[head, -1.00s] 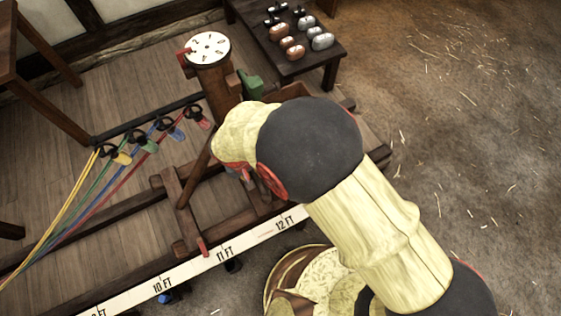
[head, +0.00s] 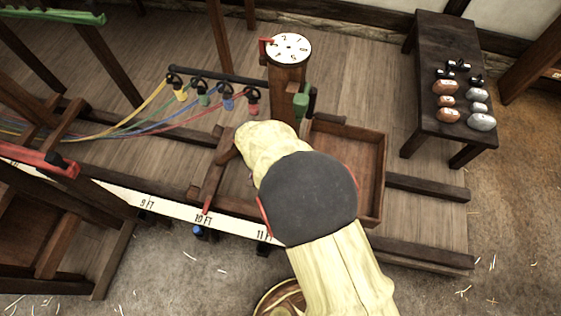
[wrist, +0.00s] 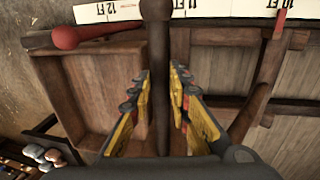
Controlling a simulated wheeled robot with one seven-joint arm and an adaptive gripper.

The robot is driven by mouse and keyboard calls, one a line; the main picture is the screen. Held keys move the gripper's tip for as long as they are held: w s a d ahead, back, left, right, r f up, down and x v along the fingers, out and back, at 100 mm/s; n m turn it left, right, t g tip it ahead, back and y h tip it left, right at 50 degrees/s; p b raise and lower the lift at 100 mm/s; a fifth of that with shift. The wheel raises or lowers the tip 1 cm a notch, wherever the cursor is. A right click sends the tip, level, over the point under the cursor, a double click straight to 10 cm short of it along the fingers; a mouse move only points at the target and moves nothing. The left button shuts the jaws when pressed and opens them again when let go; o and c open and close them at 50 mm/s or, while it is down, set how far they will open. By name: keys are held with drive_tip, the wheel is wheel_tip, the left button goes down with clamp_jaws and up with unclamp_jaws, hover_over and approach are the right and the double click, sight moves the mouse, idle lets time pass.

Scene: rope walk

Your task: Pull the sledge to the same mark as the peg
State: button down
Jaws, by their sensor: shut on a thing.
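The sledge is a dark wooden frame with a tray (head: 345,165) on its right and a dial post (head: 287,90). Its red pointer (head: 207,204) lies at the white scale (head: 170,208), beside the 10 FT label. A blue peg (head: 198,231) sits below the scale, just under that label, nearly in line with the pointer. In the wrist view my gripper (wrist: 158,70) is shut on the sledge's dark upright handle (wrist: 157,35). The red pointer (wrist: 280,22) also shows there, by the 10 label. In the head view my arm hides the gripper and handle.
Coloured ropes run left from several hooks (head: 228,103) behind the frame. A wooden stand with a red bar (head: 38,160) is at the left. A dark bench (head: 450,60) with copper and silver weights stands at the back right. Rails (head: 425,188) extend clear to the right.

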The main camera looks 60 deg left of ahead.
drive_tip(key=shift+s+a, duration=0.1)
drive_tip(key=shift+a, duration=0.05)
drive_tip(key=c, duration=1.7)
unclamp_jaws()
drive_tip(key=shift+o, duration=0.2)
wheel_tip(320, 180, up, 12)
drive_tip(key=s+a, duration=0.1)
drive_tip(key=shift+s+a+f, duration=0.15)
drive_tip(key=shift+s+a, duration=0.15)
drive_tip(key=shift+n, duration=0.3)
